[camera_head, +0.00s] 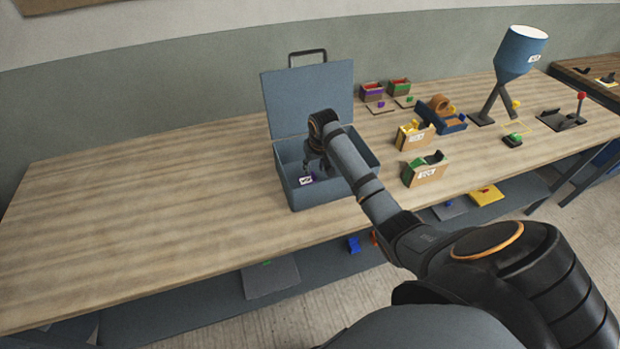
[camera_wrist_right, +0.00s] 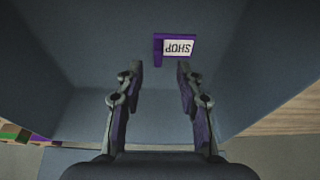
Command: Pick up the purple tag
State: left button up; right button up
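The purple tag (camera_head: 306,181) with a white label lies inside the open blue-grey box (camera_head: 305,200), near its front left in the head view. In the right wrist view the tag (camera_wrist_right: 179,47) shows its label reading "SHOP" upside down and lies on the box floor beyond the fingertips. My right gripper (camera_head: 316,168) reaches down into the box. In the wrist view the right gripper (camera_wrist_right: 160,80) is open, its two fingers apart with nothing between them, and the tag is ahead, slightly right of centre. My left gripper is not in view.
The box's raised lid (camera_head: 308,98) stands at the back. To the right are small bins (camera_head: 424,170), a tape holder (camera_head: 445,118), a blue lamp-like funnel (camera_head: 520,50) and a red-knobbed lever (camera_head: 578,105). The left of the wooden bench (camera_head: 140,215) is clear.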

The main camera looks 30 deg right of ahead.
aim_at(314, 174)
jog(key=p+x, duration=0.1)
jog(key=x, duration=0.4)
jog(key=shift+s+d, duration=0.15)
grip_shut()
